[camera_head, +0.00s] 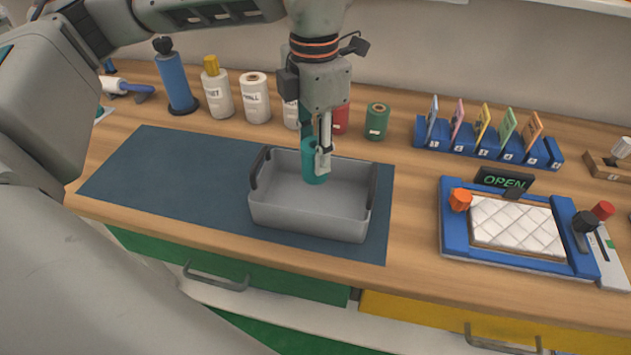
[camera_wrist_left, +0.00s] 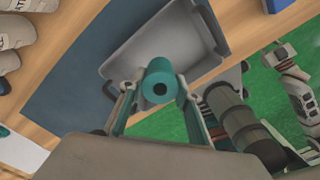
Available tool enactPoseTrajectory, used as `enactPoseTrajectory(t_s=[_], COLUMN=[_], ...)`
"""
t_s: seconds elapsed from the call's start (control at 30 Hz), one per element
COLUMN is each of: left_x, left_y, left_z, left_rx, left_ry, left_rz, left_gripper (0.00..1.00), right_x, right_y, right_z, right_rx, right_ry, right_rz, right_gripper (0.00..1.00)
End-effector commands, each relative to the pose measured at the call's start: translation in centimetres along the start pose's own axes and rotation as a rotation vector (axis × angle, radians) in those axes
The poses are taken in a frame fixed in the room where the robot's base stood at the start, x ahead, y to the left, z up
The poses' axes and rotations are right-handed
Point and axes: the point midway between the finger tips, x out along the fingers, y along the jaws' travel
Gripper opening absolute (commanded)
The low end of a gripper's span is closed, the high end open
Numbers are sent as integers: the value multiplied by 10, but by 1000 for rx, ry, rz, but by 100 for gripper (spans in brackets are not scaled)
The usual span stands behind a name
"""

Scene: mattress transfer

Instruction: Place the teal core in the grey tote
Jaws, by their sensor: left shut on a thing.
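The teal core (camera_head: 312,163) is a short teal cylinder held upright, its lower end over the grey tote's interior. In the left wrist view the core (camera_wrist_left: 159,80) shows its round end with a dark hole, between the two fingers. My left gripper (camera_head: 322,150) is shut on it, pointing down. The grey tote (camera_head: 305,215) is an open box with dark handles at both ends; its visible inside looks empty. In the left wrist view the tote (camera_wrist_left: 140,45) lies behind the core. Whether the core touches the tote floor is unclear.
The tote stands on a dark blue mat (camera_head: 160,175). Behind are a blue roll (camera_head: 175,82), several white rolls, a red roll (camera_head: 341,119) and a green roll (camera_head: 377,121). A blue card rack (camera_head: 480,148) and a blue-framed quilted pad (camera_head: 515,228) stand right.

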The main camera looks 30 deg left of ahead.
Motion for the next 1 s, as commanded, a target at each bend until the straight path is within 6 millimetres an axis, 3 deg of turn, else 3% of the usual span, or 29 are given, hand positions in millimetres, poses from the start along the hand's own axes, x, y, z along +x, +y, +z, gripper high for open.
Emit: enactPoseTrajectory(t_s=[0.13, 0.43, 0.63, 1.0], left_x=[28, 49, 78, 84], left_y=[0, 0, 0, 0], left_z=[-1, 0, -1, 0], left_rx=[-1, -1, 0, -1], left_ry=[2, 2, 4, -1], left_rz=[-2, -1, -1, 1], left_gripper=[11, 11, 11, 11], right_x=[2, 3, 4, 5], right_y=[2, 3, 3, 5], right_z=[-1, 0, 1, -3], right_rx=[-3, -5, -6, -8], right_ry=[5, 5, 5, 12], right_rz=[4, 6, 7, 9], right_gripper=[0, 0, 0, 0])
